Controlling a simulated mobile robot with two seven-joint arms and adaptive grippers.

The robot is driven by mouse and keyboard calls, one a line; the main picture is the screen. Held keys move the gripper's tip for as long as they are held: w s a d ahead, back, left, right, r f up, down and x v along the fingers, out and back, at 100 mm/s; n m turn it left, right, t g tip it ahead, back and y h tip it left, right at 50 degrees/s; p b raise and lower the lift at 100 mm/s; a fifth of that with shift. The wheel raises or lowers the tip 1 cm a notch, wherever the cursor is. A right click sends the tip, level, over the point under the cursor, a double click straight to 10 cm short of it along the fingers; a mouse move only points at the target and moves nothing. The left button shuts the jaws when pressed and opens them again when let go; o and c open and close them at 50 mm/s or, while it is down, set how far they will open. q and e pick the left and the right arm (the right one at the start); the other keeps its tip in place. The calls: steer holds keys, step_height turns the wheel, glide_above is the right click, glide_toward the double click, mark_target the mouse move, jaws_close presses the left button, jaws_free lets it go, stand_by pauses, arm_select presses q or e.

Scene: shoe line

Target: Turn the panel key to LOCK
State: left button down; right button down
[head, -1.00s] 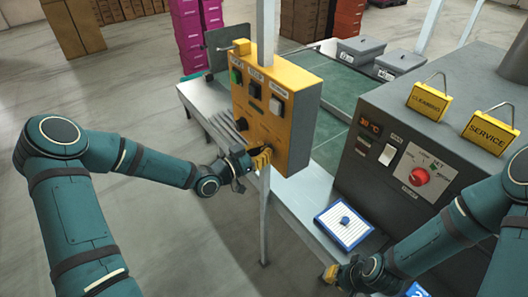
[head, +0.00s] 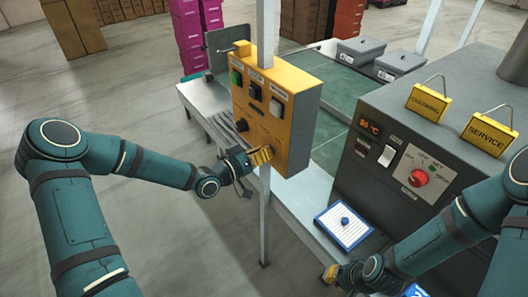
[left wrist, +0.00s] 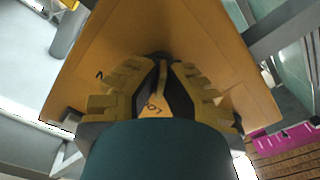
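The yellow control panel (head: 290,125) stands on a post at the middle of the head view. My left gripper (head: 260,156) is at the lower part of its front face. In the left wrist view my left gripper (left wrist: 161,70) has its fingers close together around a thin piece at the dark lock, which appears to be the panel key (left wrist: 162,74). The fingers hide most of it, and I cannot read its angle.
A grey machine (head: 400,140) with a red knob (head: 418,178) stands at the right. A white-and-blue pad (head: 350,232) lies on the bench. The floor at the left is clear.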

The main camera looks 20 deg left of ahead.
stand_by(0.3)
arm_select(q)
steer(key=c, duration=1.1)
jaws_free()
steer(key=shift+c, duration=0.2)
steer(key=v, duration=1.2)
steer(key=shift+w, duration=0.1)
steer(key=s+d+f+n+g+y+b, duration=0.1)
steer(key=d+f+n+g+y+b, duration=0.3)
steer(key=d+f, duration=0.7)
steer(key=s+d+f+m+g+y, duration=0.1)
steer(key=s+d+f+g+y, duration=0.2)
steer(key=s+f+g, duration=0.5)
steer(key=s+f, duration=0.4)
steer(key=s, duration=0.1)
steer(key=shift+f+m, duration=0.35)
steer(key=shift+m, duration=0.05)
